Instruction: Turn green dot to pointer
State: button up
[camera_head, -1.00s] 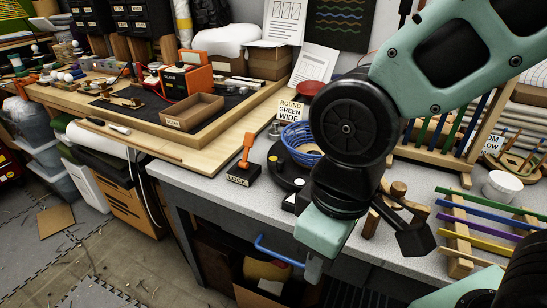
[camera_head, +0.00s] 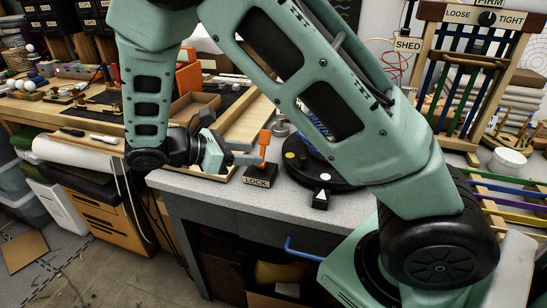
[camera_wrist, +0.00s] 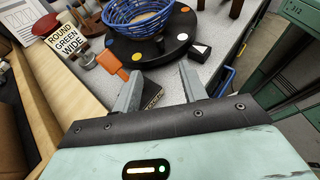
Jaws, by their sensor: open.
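A black turntable disc (camera_head: 299,168) carries a blue basket (camera_wrist: 140,15), mostly hidden behind my arm in the head view. In the wrist view its rim shows a yellow dot (camera_wrist: 161,40), an orange dot (camera_wrist: 185,9) and a pale dot (camera_wrist: 137,57); I see no green dot. The pointer, a white triangle on a black block (camera_head: 321,198), stands at the disc's front. An orange lever (camera_head: 263,145) rises from the black LOCK block (camera_head: 258,181). My gripper (camera_wrist: 160,72) is open and empty. Its left finger is close to the lever; whether they touch, I cannot tell.
A sign reading ROUND GREEN WIDE (camera_wrist: 67,40) stands by the disc, near a red bowl (camera_wrist: 46,25). A wooden tray bench (camera_head: 237,128) lies left. A rack of coloured rods (camera_head: 468,70) stands right. The counter's front has a blue handle (camera_head: 303,252).

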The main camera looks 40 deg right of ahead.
aim_at(301, 156)
jog(key=x, duration=1.7)
jog(key=shift+d, duration=0.2)
jog(key=shift+w, duration=0.1)
grip_shut()
